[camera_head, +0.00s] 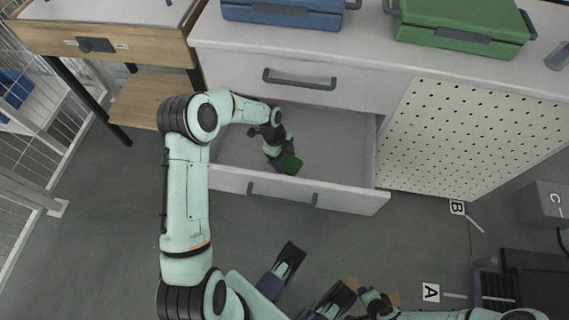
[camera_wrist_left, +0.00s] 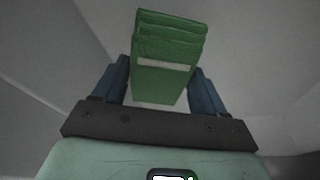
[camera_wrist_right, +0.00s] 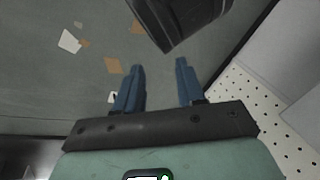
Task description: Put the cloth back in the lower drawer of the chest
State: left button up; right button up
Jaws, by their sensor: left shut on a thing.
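The green folded cloth (camera_head: 291,164) is in my left gripper (camera_head: 284,160), inside the open lower drawer (camera_head: 345,155) of the white chest (camera_head: 220,65). In the left wrist view the cloth (camera_wrist_left: 165,60) sits between the two blue fingers of the left gripper (camera_wrist_left: 165,85), with a pale stripe across it. The grey drawer surfaces lie around it; whether it touches the drawer floor I cannot tell. In the right wrist view my right gripper (camera_wrist_right: 160,85) is open, with nothing between its blue fingers, above the floor.
The drawer front (camera_head: 260,188) has a dark handle. The upper drawer (camera_head: 300,82) is shut. A blue case (camera_head: 285,14) and a green case (camera_head: 460,27) stand on the chest top. A wooden table (camera_head: 110,42) is at left and a perforated panel (camera_head: 480,140) at right.

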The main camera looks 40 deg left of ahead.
aim_at(284, 163)
pick_arm(q)
notch_tip(284, 163, down, 4)
jog(key=shift+r+b, duration=0.1)
jog(key=shift+b, duration=0.35)
pick_arm(e)
jog(key=shift+w+d+f+t, duration=0.35)
jog(key=shift+w+f, duration=0.2)
jog(key=shift+w, duration=0.2)
pick_arm(q)
jog(key=shift+f, duration=0.3)
jog(key=o, duration=0.9)
jog(key=shift+o, duration=0.2)
pick_arm(e)
jog(key=shift+w+d, duration=0.1)
jog(key=shift+w, duration=0.05)
pick_arm(q)
jog(key=shift+r, duration=0.15)
jog(key=shift+r, duration=0.3)
jog(key=p+v, duration=0.3)
jog(key=v, duration=0.8)
jog(key=shift+a+r, duration=0.2)
jog(key=shift+r, duration=0.1)
pick_arm(e)
jog(key=s+a+r+g, duration=0.1)
jog(key=s+a+r, duration=0.1)
jog(key=s+r, duration=0.1)
jog(key=shift+s+a, duration=0.2)
jog(key=shift+s, duration=0.65)
